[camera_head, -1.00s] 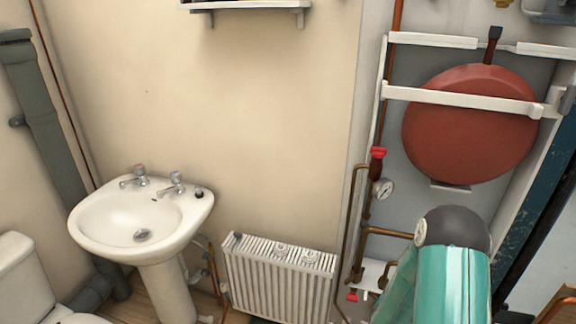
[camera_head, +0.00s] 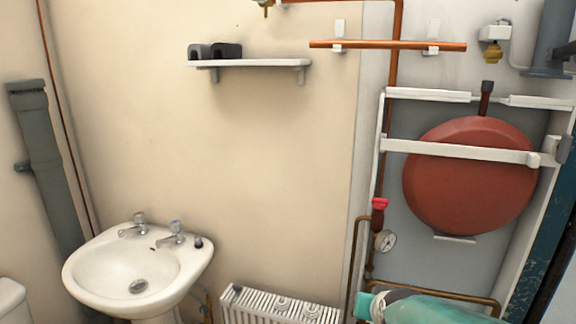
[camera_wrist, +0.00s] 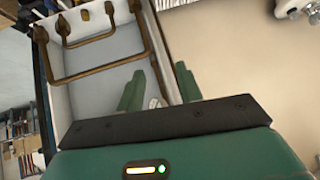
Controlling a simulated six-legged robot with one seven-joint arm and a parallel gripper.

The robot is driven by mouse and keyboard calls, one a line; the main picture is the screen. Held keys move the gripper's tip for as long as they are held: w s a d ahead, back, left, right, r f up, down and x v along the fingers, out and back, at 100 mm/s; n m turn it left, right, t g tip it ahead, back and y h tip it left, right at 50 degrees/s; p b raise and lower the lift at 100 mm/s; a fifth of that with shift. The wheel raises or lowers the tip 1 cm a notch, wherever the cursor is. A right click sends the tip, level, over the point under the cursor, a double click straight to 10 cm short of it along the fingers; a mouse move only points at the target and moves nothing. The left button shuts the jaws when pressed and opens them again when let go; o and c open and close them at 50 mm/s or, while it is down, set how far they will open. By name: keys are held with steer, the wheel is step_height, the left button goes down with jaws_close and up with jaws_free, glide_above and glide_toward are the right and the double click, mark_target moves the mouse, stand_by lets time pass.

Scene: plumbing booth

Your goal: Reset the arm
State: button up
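My teal arm (camera_head: 425,309) shows at the bottom right of the head view, low in front of the pipework. Its far end is cut off or hidden, so the fingers do not show there. In the wrist view my gripper (camera_wrist: 160,88) has two green fingers spread apart. No object is held between them. Beyond the fingers are a pale panel with bent brown pipes (camera_wrist: 97,75) and a beige wall.
A red round vessel (camera_head: 468,190) sits behind white rails at the right. A gauge (camera_head: 386,241) and red-handled valve (camera_head: 380,204) are near my arm. A radiator (camera_head: 275,306), sink (camera_head: 100,265) and shelf (camera_head: 255,64) line the wall. The wall's middle is bare.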

steer(key=s+a+r+n+g, duration=0.1)
steer(key=s+r, duration=0.2)
steer(key=s, duration=0.6)
steer(key=s+a+r+n+g, duration=0.1)
steer(key=s+r+g, duration=0.1)
steer(key=s, duration=0.7)
steer(key=shift+s+a+r+n, duration=0.3)
steer(key=shift+s+r+n, duration=0.1)
steer(key=shift+r, duration=0.45)
steer(key=shift+d, duration=0.15)
